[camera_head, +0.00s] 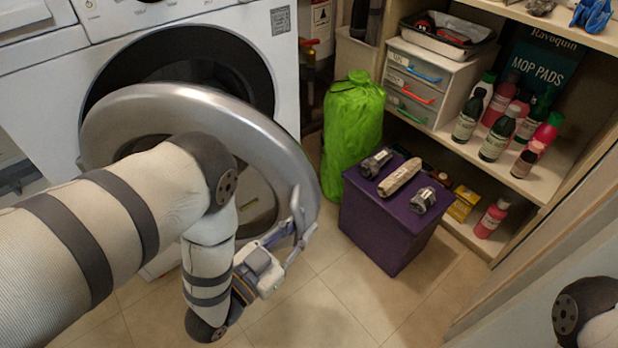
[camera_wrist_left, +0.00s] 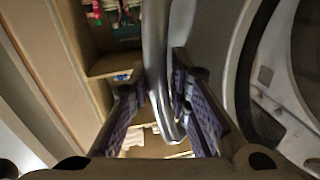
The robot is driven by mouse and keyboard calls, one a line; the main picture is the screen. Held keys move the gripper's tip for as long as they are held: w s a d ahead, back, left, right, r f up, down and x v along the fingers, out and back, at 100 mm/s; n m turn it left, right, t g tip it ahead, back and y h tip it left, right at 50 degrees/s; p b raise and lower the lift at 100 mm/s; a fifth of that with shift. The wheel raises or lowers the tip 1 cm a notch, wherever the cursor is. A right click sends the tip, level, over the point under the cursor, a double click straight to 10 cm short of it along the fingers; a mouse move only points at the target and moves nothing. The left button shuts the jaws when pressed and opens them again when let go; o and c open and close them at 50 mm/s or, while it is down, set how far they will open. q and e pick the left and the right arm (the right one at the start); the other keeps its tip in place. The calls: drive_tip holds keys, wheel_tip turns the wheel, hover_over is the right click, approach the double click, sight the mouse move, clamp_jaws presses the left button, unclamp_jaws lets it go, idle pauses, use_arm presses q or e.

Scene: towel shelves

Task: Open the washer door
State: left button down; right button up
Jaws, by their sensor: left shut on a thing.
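The white washer (camera_head: 45,115) stands at the left with a dark round opening (camera_head: 235,70). Its round door with a wide silver ring (camera_head: 180,105) stands apart from the front, swung partly open toward me. My left gripper (camera_head: 292,232) is at the door's right edge, and my left arm hides the lower left of the door. In the left wrist view, the gripper's purple-padded fingers (camera_wrist_left: 162,95) are shut on the silver door handle (camera_wrist_left: 156,45), one on each side. The door ring (camera_wrist_left: 212,45) is right of it. My right gripper is out of view.
A green bag (camera_head: 352,135) stands right of the washer. A purple box (camera_head: 385,225) with several items on top is on the floor. Shelves (camera_head: 535,180) with bottles and a drawer unit (camera_head: 425,85) line the right. Tiled floor (camera_head: 330,305) is clear in front.

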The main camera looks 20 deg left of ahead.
use_arm(q)
drive_tip(key=s+a+m+g+h+p, duration=0.3)
drive_tip(key=s+p, duration=0.1)
drive_tip(key=s, duration=0.6)
drive_tip(key=s+a+m+g+h+p, duration=0.2)
drive_tip(key=s+a+h+p, duration=0.15)
drive_tip(key=s, duration=0.75)
drive_tip(key=s+a+m+g+h+p, duration=0.2)
drive_tip(key=s+a+m+g+p, duration=0.15)
drive_tip(key=s, duration=0.65)
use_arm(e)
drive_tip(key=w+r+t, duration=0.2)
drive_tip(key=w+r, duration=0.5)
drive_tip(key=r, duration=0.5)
use_arm(q)
drive_tip(key=s+a+m+g+h+b, duration=0.2)
drive_tip(key=s+a+m+g+b, duration=0.2)
drive_tip(key=s+a+b, duration=0.6)
drive_tip(key=s+a+g, duration=0.2)
drive_tip(key=s+a, duration=0.1)
drive_tip(key=a, duration=0.1)
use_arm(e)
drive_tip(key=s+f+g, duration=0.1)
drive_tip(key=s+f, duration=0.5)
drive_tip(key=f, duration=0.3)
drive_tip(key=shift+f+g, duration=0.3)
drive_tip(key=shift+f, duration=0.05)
